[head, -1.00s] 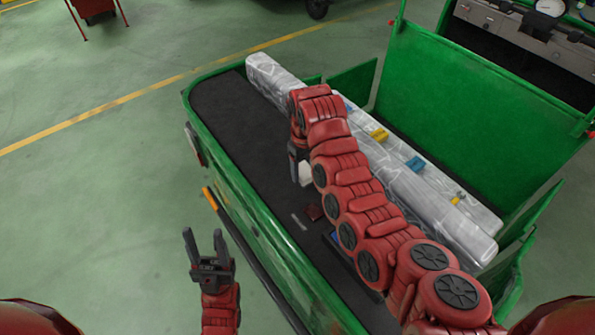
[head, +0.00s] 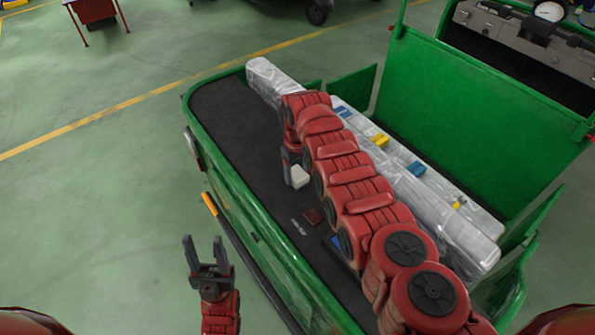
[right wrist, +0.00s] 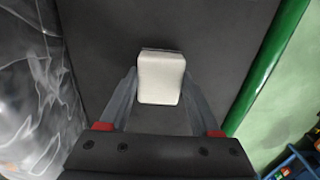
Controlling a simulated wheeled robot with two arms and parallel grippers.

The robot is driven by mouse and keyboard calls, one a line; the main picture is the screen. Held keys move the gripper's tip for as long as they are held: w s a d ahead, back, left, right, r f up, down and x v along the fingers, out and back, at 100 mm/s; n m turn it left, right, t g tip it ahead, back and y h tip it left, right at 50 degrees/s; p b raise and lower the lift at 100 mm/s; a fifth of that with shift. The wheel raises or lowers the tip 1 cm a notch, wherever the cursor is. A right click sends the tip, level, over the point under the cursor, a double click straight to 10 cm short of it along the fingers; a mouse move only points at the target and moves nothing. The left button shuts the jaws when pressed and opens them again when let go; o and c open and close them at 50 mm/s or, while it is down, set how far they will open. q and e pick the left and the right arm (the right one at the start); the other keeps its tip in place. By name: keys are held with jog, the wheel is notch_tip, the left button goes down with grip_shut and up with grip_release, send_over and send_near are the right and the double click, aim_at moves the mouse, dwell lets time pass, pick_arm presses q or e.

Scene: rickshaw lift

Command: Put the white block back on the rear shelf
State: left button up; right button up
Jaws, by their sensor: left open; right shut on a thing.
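The white block (head: 300,176) shows in the head view, partly hidden by my right arm, over the dark flat bed (head: 232,115) of the green rickshaw. In the right wrist view the white block (right wrist: 160,78) lies between the two fingers of my right gripper (right wrist: 160,85), which is shut on it. The dark surface lies below it; I cannot tell whether the block touches it. My right gripper (head: 292,176) points down in the head view. My left gripper (head: 206,252) is open and empty, outside the rickshaw's near side. I cannot tell which part is the rear shelf.
A long wrapped white bar (head: 432,219) runs along the bed beside my right arm. The bed's far left end is clear.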

aim_at(298, 173)
jog(key=o, duration=0.9)
jog(key=shift+f, duration=0.15)
jog(key=o, duration=0.4)
jog(key=shift+w+r+b, duration=0.1)
jog(key=shift+r+b, duration=0.35)
jog(key=shift+r, duration=0.15)
notch_tip(298, 173, up, 11)
jog(key=b, duration=0.4)
